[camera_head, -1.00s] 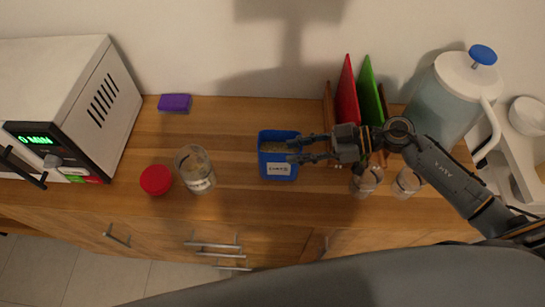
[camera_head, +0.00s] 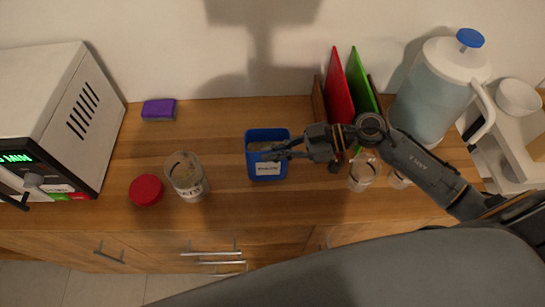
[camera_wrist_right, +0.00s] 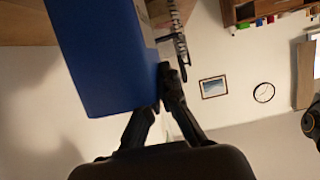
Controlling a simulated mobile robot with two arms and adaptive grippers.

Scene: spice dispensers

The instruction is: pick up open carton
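The open carton (camera_head: 267,174) is a blue, open-topped box with a white label, upright on the wooden counter. Something pale brown shows inside it. My right gripper (camera_head: 274,152) reaches in from the right, with its fingers close together at the carton's right wall. In the right wrist view the blue carton (camera_wrist_right: 100,60) fills the upper left, and the fingers (camera_wrist_right: 157,108) meet its edge, appearing to pinch the wall. The carton hides part of the fingertips. My left gripper is not in view.
A glass jar (camera_head: 187,178) and a red lid (camera_head: 146,190) stand left of the carton. A purple sponge (camera_head: 159,110) lies at the back. Red and green boards (camera_head: 340,85), small glass jars (camera_head: 362,173) and a large dispenser (camera_head: 437,90) stand to the right.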

